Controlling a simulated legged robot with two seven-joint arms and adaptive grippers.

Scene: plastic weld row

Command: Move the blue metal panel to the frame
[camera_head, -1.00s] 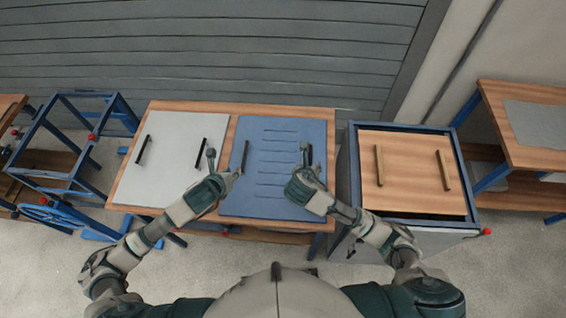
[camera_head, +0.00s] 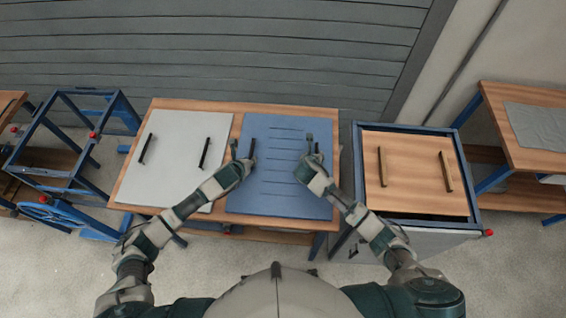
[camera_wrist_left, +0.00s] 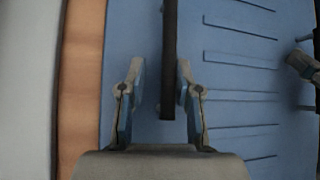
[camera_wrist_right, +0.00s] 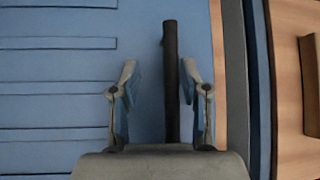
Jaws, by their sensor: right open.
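The blue metal panel (camera_head: 275,195) lies flat on a wooden-topped table, with slots across its middle and a dark handle near each side. My left gripper (camera_head: 243,153) is at the panel's left handle (camera_head: 253,149). In the left wrist view, the open fingers (camera_wrist_left: 160,85) stand on either side of that handle, with gaps. My right gripper (camera_head: 311,150) is at the right handle. In the right wrist view, its open fingers (camera_wrist_right: 158,85) straddle the right handle (camera_wrist_right: 171,60), apart from it. An open blue frame (camera_head: 80,187) stands at the far left.
A grey-white panel (camera_head: 175,160) with two handles lies left of the blue one. A blue-rimmed cabinet (camera_head: 350,165) holding a wooden panel (camera_head: 412,170) stands close on the right. Another wooden table (camera_head: 540,155) is far right. A slatted wall (camera_head: 220,50) is behind.

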